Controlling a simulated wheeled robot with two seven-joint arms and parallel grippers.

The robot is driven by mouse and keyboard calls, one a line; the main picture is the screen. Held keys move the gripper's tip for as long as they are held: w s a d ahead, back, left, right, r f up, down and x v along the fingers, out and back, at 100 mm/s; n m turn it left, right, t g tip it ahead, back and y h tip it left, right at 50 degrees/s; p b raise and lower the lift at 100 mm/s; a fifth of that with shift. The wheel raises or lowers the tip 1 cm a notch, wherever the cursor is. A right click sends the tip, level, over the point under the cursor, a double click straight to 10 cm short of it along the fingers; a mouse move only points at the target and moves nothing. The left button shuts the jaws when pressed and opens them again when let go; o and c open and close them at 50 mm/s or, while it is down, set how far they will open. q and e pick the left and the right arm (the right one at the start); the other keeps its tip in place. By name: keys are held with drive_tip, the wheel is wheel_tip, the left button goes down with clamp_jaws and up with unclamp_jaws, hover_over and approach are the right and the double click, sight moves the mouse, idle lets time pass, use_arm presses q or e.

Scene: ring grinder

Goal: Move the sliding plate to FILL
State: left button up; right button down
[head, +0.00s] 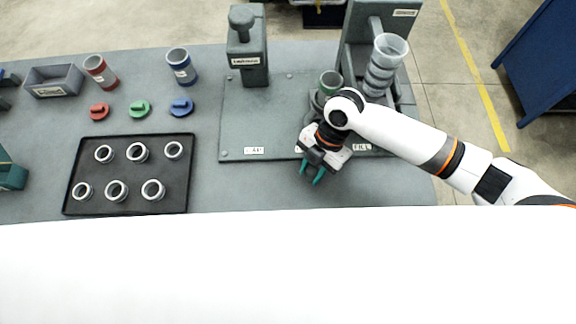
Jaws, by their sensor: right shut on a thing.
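The grey station base (236,128) stands on the table, with a label at its front left that seems to read CAP and a FILL label (362,147) at its front right. The sliding plate is mostly hidden behind my right gripper and arm. A green-rimmed cup (330,80) stands just behind my right wrist, near the filling tower. My right gripper (312,171) is at the base's front edge, left of the FILL label, its teal fingers pointing down and forward. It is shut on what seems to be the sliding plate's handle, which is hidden. My left gripper is not in view.
The filling tower (360,24) holds a stack of clear cups (389,50). A press post (246,50) stands on the left of the base. A black tray (128,205) with several rings, coloured caps, red and blue cups and a grey bin (54,80) are further left.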

drive_tip(key=d, duration=0.5)
drive_tip(key=shift+d, duration=0.15)
drive_tip(key=c, duration=1)
unclamp_jaws()
drive_tip(key=shift+c, duration=0.2)
drive_tip(key=b+v, duration=0.2)
drive_tip(key=v, duration=1)
drive_tip(key=shift+b, duration=0.4)
